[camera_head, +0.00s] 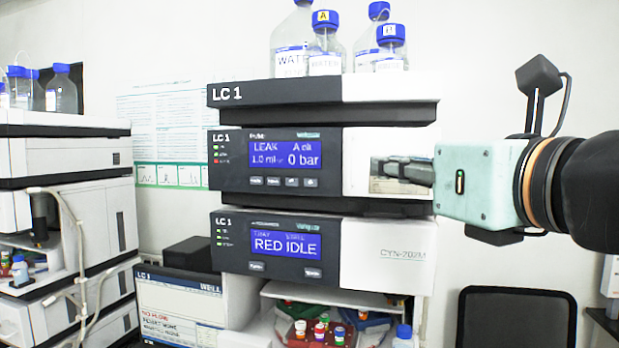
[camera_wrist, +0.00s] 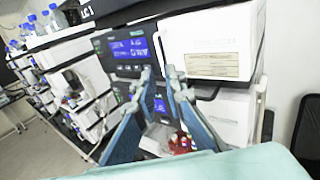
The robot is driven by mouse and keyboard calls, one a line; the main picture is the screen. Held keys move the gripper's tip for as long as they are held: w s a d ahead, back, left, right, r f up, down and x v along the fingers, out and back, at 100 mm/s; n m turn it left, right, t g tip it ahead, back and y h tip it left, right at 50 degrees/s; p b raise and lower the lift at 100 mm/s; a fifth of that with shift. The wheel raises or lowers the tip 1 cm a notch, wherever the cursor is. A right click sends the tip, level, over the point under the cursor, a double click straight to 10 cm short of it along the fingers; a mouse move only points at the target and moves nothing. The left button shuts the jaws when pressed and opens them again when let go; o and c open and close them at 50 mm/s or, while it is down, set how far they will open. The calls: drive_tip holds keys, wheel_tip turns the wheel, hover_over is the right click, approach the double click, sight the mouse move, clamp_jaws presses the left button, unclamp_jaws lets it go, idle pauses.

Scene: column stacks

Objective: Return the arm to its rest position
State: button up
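My gripper (camera_head: 386,167) is at the right in the head view, held level and pointing left. Its dark fingers overlap the white right part of the pump module (camera_head: 355,150) in the picture. I cannot tell how far they are from its front. In the wrist view my gripper (camera_wrist: 160,80) shows two blue-grey fingers with a gap between the tips. Nothing is held between them.
The LC 1 stack stands ahead, with blue-capped bottles (camera_head: 325,45) on top. Capped vials (camera_head: 320,330) sit in the opening below the RED IDLE module (camera_head: 270,245). Another stack (camera_head: 65,200) is left. A black chair (camera_head: 515,315) is lower right.

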drive_tip(key=a+f+n+g+h, duration=0.25)
drive_tip(key=f+n+g, duration=0.45)
drive_tip(key=f+n, duration=1.3)
drive_tip(key=s+d+f+n+g+h, duration=0.1)
drive_tip(key=s+f+n, duration=0.3)
drive_tip(key=f, duration=0.5)
drive_tip(key=s+d+f+n+g+h, duration=0.2)
drive_tip(key=s+f+n+g, duration=0.1)
drive_tip(key=f+n, duration=0.5)
drive_tip(key=shift+s+d+f+g, duration=0.3)
drive_tip(key=shift+s+d+f, duration=0.05)
drive_tip(key=shift+s+f, duration=0.15)
drive_tip(key=shift+o, duration=0.3)
drive_tip(key=shift+a, duration=0.1)
